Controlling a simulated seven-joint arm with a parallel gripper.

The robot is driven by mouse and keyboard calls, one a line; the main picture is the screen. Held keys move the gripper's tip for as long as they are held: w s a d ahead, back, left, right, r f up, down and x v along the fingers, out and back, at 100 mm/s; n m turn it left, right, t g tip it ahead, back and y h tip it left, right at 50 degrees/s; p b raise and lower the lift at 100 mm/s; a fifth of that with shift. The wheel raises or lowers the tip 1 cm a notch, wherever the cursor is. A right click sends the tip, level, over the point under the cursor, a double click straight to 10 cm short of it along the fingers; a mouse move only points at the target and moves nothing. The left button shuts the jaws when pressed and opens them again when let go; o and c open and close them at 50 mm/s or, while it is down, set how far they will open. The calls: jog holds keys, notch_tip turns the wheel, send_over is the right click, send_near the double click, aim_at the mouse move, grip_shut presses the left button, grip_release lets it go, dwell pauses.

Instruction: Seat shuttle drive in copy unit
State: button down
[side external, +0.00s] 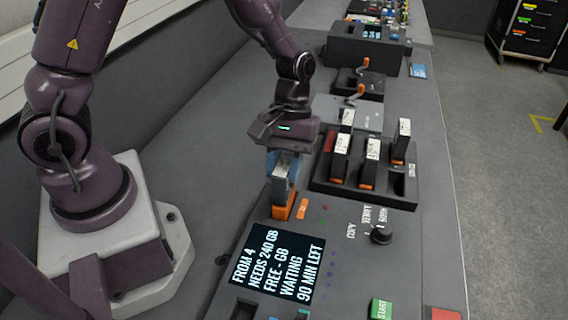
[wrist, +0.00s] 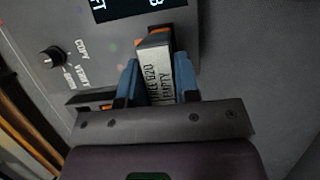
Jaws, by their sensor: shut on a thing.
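My gripper (side external: 283,172) has its blue fingers shut on the shuttle drive (side external: 284,203), a dark block with an orange lower end. The drive stands about upright just behind the screen of the copy unit (side external: 345,275). Its orange end is at or close to the unit's top; whether it is in a bay I cannot tell. The screen (side external: 277,264) reads "FROM 4, NEEDS 240 GB, FREE - GB, WAITING, 90 MIN LEFT".
A black rack (side external: 325,190) with several labelled drives stands close right of my gripper. A selector knob (side external: 381,236) marked COPY and VERIFY and a green START button (side external: 381,309) are on the unit. Boxes with orange handles (side external: 360,92) stand farther back. The grey bench left is clear.

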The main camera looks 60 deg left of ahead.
jog(key=shift+f, duration=1.2)
dwell(0.7)
jog(key=shift+c, duration=2.3)
grip_release()
jog(key=shift+r, duration=3.75)
